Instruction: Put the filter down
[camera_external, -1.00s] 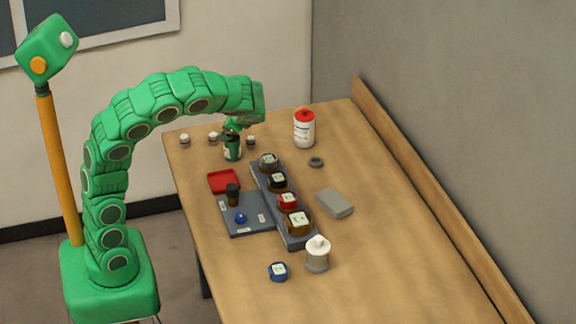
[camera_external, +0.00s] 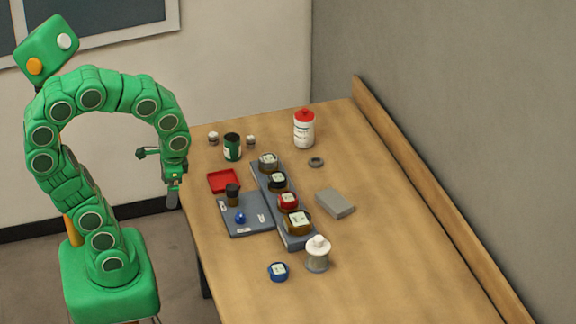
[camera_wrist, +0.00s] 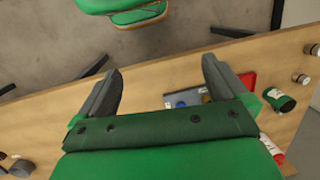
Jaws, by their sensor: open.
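A dark green cylinder with a pale label (camera_external: 232,147), which looks like the filter, stands upright near the far left of the table. It also shows at the right of the wrist view (camera_wrist: 279,99). My gripper (camera_external: 159,177) is open and empty at the table's left edge, to the left of the cylinder and apart from it. In the wrist view the fingers (camera_wrist: 162,70) are spread wide with nothing between them.
Small white-capped items (camera_external: 251,140) stand beside the green cylinder. A red tray (camera_external: 222,181), a grey mat (camera_external: 250,228), a rack of several jars (camera_external: 301,241) and a grey block (camera_external: 335,203) fill the middle. A red-capped white bottle (camera_external: 304,130) stands at the back.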

